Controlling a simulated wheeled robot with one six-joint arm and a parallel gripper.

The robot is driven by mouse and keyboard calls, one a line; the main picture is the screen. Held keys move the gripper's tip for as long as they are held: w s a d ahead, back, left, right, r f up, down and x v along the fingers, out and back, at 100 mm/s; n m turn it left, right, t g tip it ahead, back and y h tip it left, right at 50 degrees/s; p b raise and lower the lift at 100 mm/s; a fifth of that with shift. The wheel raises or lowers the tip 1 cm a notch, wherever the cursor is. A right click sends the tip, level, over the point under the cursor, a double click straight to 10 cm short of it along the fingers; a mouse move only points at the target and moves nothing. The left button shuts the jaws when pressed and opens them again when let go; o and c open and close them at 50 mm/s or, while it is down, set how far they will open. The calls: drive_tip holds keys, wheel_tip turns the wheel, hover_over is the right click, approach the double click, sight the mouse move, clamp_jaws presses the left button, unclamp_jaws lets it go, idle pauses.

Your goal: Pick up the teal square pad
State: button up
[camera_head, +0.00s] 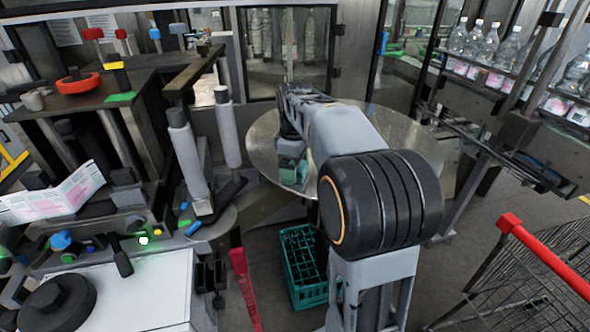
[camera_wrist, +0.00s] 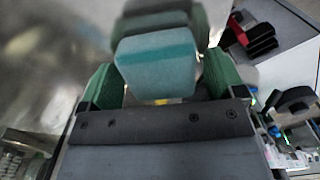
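The teal square pad (camera_wrist: 155,62) is in the middle of the wrist view, a pale teal block with rounded edges. It lies between the two green fingers of my gripper (camera_wrist: 160,82), one close on each side. I cannot tell whether the fingers touch it or stand slightly apart. The shiny metal round table (camera_head: 385,122) is beneath, and a blurred teal reflection shows beyond the pad. In the head view, a small teal patch (camera_head: 292,147) shows at the table's left part, near the far end of my arm; pad and fingers cannot be told apart there.
A teal crate (camera_head: 305,292) stands on the floor below the table. A cart with a red handle (camera_head: 545,255) is at the right. Bottles (camera_head: 487,42) line a conveyor at the back right. A cluttered machine bench with upright grey rollers (camera_head: 187,158) is at the left.

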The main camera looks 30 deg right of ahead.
drive_tip(key=c, duration=0.8)
drive_tip(key=shift+o, duration=0.2)
drive_tip(key=shift+r, duration=0.45)
wheel_tip(320, 180, up, 2)
drive_tip(key=shift+r, duration=0.25)
drive_tip(key=s+a+r+b, duration=0.2)
drive_tip(key=s+a+r, duration=0.1)
drive_tip(key=s+r, duration=0.6)
drive_tip(key=s, duration=0.4)
drive_tip(key=shift+s+a+r, duration=0.25)
drive_tip(key=shift+a+r, duration=0.05)
drive_tip(key=shift+a, duration=0.1)
